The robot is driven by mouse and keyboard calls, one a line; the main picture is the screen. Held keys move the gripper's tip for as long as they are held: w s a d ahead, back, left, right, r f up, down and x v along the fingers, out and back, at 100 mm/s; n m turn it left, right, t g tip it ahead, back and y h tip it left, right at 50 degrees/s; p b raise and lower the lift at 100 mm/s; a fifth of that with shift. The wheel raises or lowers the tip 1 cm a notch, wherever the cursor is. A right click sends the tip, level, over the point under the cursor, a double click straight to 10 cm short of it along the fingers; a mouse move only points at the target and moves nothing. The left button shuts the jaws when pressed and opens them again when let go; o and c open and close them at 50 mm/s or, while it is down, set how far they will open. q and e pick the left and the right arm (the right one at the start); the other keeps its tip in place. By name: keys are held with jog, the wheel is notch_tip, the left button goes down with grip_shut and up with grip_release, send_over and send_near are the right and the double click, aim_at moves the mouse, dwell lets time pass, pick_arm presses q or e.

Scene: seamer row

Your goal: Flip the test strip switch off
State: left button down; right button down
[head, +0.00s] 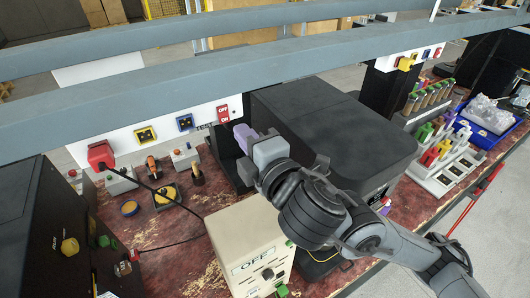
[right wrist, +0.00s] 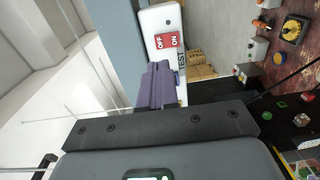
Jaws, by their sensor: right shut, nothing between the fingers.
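The test strip is a white power strip (head: 160,130) along the back of the bench, with a dark "TEST" label. Its red rocker switch (head: 223,113), marked OFF and ON, is at the strip's right end. In the right wrist view the switch (right wrist: 167,41) shows just beyond my fingertips; which side is pressed in I cannot tell. My right gripper (head: 241,132) has purple fingers, shut and empty, just below and right of the switch in the head view. The fingers also show in the right wrist view (right wrist: 157,72). They look apart from the switch. My left gripper is out of view.
A red plug (head: 101,155) with a black cord sits at the strip's left end. A large dark machine (head: 335,130) stands right of the switch. A cream box marked OFF (head: 250,245) stands in front. A grey rail (head: 250,65) crosses above the strip.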

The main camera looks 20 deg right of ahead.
jog(key=shift+s+d+r+p, duration=0.1)
jog(key=shift+s+d, duration=0.05)
jog(key=shift+s, duration=0.85)
jog(key=shift+s+d+r+p, duration=0.1)
jog(key=shift+s, duration=0.85)
jog(key=shift+s+d+r+p, duration=0.1)
jog(key=shift+s+d, duration=0.05)
jog(key=shift+s, duration=0.85)
jog(key=shift+f, duration=0.1)
